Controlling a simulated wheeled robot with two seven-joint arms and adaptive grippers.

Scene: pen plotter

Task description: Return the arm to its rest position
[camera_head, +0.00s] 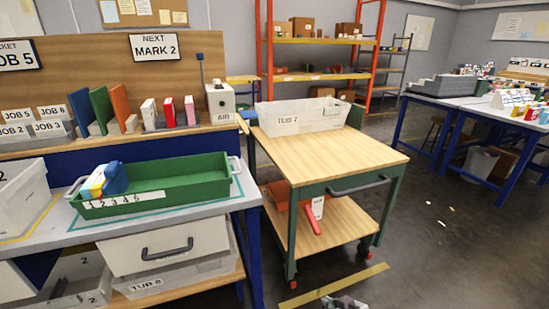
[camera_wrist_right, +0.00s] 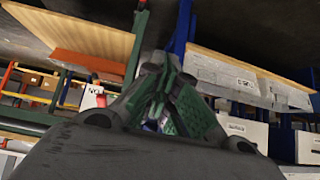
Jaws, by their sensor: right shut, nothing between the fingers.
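My right gripper (camera_wrist_right: 160,95) is shut and empty in the right wrist view. It hangs in free space, apart from the bench and the cart, which both show tilted behind it. In the head view only a small grey piece (camera_head: 345,302), likely this gripper, shows at the bottom edge, in front of the cart (camera_head: 340,160). My left gripper is not in view. A green tray (camera_head: 200,190) with numbered slots lies on the bench. Yellow, white and blue pieces (camera_head: 105,179) stand at its left end.
A clear tub marked TUB 7 (camera_head: 300,117) stands on the cart top. An orange bin (camera_head: 280,192) and a red-handled item (camera_head: 312,215) are on its lower shelf. The floor (camera_head: 440,250) right of the cart is mostly free.

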